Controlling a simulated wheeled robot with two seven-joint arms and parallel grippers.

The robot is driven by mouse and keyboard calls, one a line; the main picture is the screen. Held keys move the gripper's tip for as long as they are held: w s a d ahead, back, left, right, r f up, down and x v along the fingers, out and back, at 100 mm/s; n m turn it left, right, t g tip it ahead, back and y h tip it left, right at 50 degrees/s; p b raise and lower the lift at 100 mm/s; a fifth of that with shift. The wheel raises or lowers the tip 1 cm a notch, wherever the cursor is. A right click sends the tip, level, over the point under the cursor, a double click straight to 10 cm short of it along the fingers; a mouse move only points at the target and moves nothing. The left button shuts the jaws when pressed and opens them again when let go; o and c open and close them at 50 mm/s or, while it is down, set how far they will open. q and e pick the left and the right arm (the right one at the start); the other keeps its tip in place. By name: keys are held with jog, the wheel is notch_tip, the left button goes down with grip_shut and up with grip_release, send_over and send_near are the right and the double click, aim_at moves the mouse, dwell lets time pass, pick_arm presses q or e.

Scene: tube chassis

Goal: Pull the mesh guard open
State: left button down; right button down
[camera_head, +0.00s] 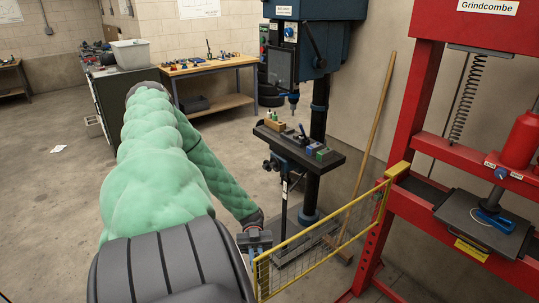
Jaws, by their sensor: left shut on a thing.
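The yellow mesh guard (330,229) runs from the red press frame (392,150) toward the lower middle of the view. Its far end meets the press post on the right, and its near end is at my left gripper. My left gripper (257,252) is at the end of my green-sleeved arm, shut on the guard's near upright edge. The fingertips are small and partly hidden by the gripper body. The lower part of the guard is cut off by the picture's bottom edge. My right gripper is not in view.
A drill press (313,40) with small items on its table (300,150) stands behind the guard. A broom (370,150) leans on the wall. A wooden workbench (210,68) stands at the back. Concrete floor (50,200) is open at the left.

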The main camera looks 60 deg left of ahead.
pick_arm(q)
jog(key=shift+a, duration=0.75)
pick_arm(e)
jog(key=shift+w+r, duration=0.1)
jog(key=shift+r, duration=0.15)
pick_arm(q)
jog(key=c, duration=1.6)
grip_release()
jog(key=shift+c, duration=0.2)
jog(key=shift+a, duration=0.1)
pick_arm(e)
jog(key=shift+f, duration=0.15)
